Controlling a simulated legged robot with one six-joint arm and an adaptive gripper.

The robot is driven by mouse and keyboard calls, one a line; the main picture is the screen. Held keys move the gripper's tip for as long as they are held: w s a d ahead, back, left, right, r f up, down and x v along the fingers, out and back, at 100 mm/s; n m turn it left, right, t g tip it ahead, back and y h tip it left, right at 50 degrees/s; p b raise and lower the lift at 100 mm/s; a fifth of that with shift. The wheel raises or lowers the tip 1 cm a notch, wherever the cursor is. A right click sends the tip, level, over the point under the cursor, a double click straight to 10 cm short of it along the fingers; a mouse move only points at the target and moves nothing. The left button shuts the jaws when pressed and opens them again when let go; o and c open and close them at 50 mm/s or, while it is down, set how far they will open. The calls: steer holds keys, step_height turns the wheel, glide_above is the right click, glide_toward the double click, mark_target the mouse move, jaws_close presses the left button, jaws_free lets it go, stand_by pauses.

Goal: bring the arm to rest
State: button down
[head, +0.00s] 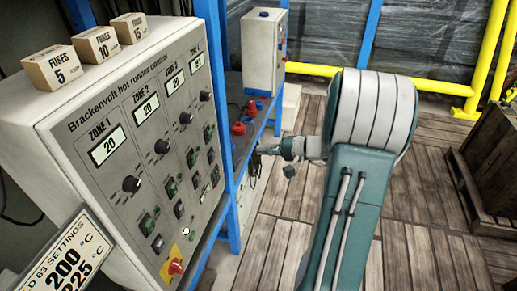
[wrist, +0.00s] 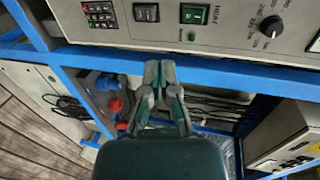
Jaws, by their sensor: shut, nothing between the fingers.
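My arm, teal and pale grey, reaches up in the right half of the head view and bends over toward the left. My gripper (head: 266,150) points left, toward the blue frame beside the control cabinet. In the wrist view my gripper (wrist: 159,72) has its fingertips together with nothing between them. The fingertips appear over or close to a blue frame bar (wrist: 210,70); I cannot tell whether they touch it. Part of the bar is hidden behind the fingers.
The hot runner control cabinet (head: 95,125) carries several wooden fuse blocks on top. Red and blue connectors (head: 240,127) sit on the blue frame. A smaller grey box (head: 262,50) stands behind. Yellow rails (head: 430,84) and a wooden crate (head: 492,155) are at right. Plank floor (head: 430,255) is clear.

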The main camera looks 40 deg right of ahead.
steer(key=shift+a, duration=0.1)
steer(key=s+a+r+n+g, duration=0.2)
steer(key=a+g, duration=0.1)
steer(key=a, duration=0.3)
steer(key=s+a+r+n+g+h, duration=0.1)
steer(key=s+a+n+g, duration=0.1)
steer(key=a, duration=0.3)
steer(key=s+a+r+n+g, duration=0.1)
steer(key=s+a+r+g, duration=0.15)
steer(key=a, duration=0.35)
steer(key=s+a+r+n+h, duration=0.2)
steer(key=s+h, duration=0.2)
steer(key=s, duration=0.1)
steer(key=s+a+r+n+t+h, duration=0.1)
steer(key=s+a+r+n+h, duration=0.1)
steer(key=s, duration=0.4)
steer(key=shift+s+a+n+h, duration=0.15)
steer(key=shift+a+n+h, duration=0.25)
steer(key=shift+n+h, duration=0.55)
steer(key=shift+m+t+h, duration=0.25)
